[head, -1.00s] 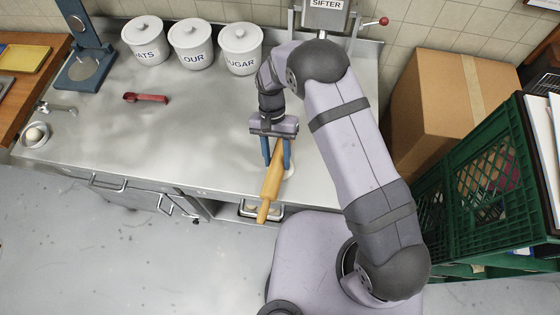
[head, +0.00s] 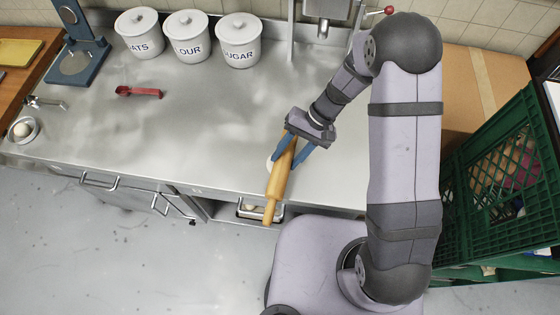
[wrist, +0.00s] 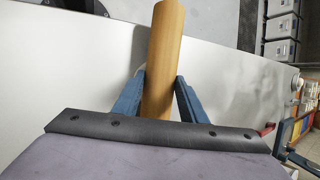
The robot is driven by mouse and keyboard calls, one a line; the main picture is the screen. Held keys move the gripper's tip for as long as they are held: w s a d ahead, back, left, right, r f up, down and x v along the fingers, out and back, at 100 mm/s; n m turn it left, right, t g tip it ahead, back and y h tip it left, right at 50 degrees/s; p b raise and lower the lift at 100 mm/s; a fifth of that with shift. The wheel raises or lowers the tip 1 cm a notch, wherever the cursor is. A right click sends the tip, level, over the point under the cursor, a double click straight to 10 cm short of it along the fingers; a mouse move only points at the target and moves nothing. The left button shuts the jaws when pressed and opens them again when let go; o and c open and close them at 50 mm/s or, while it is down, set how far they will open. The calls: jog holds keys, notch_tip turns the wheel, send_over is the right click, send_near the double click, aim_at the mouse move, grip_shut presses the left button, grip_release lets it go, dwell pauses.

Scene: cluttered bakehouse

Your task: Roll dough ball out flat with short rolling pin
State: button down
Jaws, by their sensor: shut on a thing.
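My gripper (head: 290,160) is shut on the wooden rolling pin (head: 278,183), with a blue finger on each side of it. The pin lies slanted over the counter's front edge, and its near handle sticks out past that edge. In the wrist view the pin (wrist: 163,45) runs up and away between the two fingers (wrist: 160,80). A pale sliver (head: 270,162) shows at the pin's left side in the head view. It looks like the dough, mostly hidden by the pin and gripper. Its thickness and whether the pin touches it cannot be told.
Three lidded white canisters (head: 187,38) stand at the back of the steel counter (head: 190,125). A red-handled tool (head: 140,92) and a small bowl (head: 23,131) lie to the left. A green crate (head: 507,180) stands at the right. The counter left of the pin is clear.

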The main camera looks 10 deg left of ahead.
jog(key=shift+d, duration=0.1)
jog(key=shift+r, duration=0.15)
jog(key=p, duration=0.3)
jog(key=shift+a+r+h, duration=0.25)
jog(key=shift+a+h, duration=0.1)
jog(key=shift+h, duration=0.05)
jog(key=a+h+p, duration=0.1)
jog(key=h+p, duration=0.1)
jog(key=p, duration=0.2)
jog(key=shift+m, duration=0.3)
jog(key=shift+w+a+f+h, duration=0.1)
jog(key=shift+a+f+h, duration=0.2)
jog(key=shift+h, duration=0.4)
jog(key=shift+r+h, duration=0.1)
jog(key=shift+h, duration=0.2)
jog(key=shift+r, duration=0.15)
jog(key=shift+r, duration=2.9)
